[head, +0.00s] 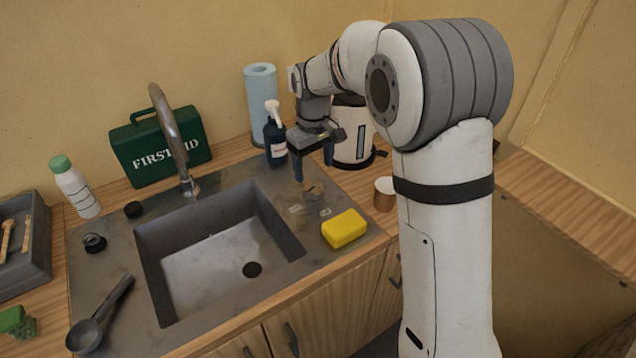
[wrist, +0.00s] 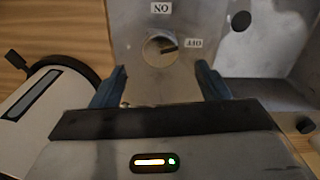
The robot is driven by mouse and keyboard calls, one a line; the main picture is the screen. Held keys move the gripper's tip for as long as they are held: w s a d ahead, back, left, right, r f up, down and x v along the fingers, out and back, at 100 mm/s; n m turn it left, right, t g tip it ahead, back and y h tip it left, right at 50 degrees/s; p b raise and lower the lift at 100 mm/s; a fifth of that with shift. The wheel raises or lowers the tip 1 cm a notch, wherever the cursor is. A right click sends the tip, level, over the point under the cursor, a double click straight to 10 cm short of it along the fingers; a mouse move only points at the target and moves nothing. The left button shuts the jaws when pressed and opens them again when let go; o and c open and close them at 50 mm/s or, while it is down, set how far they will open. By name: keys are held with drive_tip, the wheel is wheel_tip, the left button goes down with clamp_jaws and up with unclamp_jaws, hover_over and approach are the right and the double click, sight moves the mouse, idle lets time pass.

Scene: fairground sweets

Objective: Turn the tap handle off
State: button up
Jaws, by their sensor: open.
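The tap handle (head: 313,190) is a small round knob on the metal counter right of the sink. It also shows in the wrist view (wrist: 156,53), with a dark bar from its middle toward the right. An OFF label (wrist: 194,43) lies on that side, and the bar points roughly at it. An ON label (wrist: 160,8) lies above the knob in the picture. My gripper (head: 313,173) is open and empty, pointing down just above the handle. In the wrist view its blue fingers (wrist: 160,78) stand left and right of the knob, apart from it.
A yellow sponge (head: 344,228) and a brown cup (head: 384,194) stand nearby. A dark pump bottle (head: 275,138) and a white canister (head: 352,150) stand behind my gripper. The sink basin (head: 205,262) and curved spout (head: 171,130) are left.

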sight(314, 186)
wheel_tip(314, 186, down, 7)
drive_tip(key=shift+r+p, duration=0.2)
drive_tip(key=shift+p, duration=0.15)
drive_tip(key=c, duration=1)
drive_tip(key=shift+m+b, duration=0.65)
drive_tip(key=shift+m, duration=0.95)
drive_tip(key=o, duration=1)
drive_tip(key=shift+r, duration=0.1)
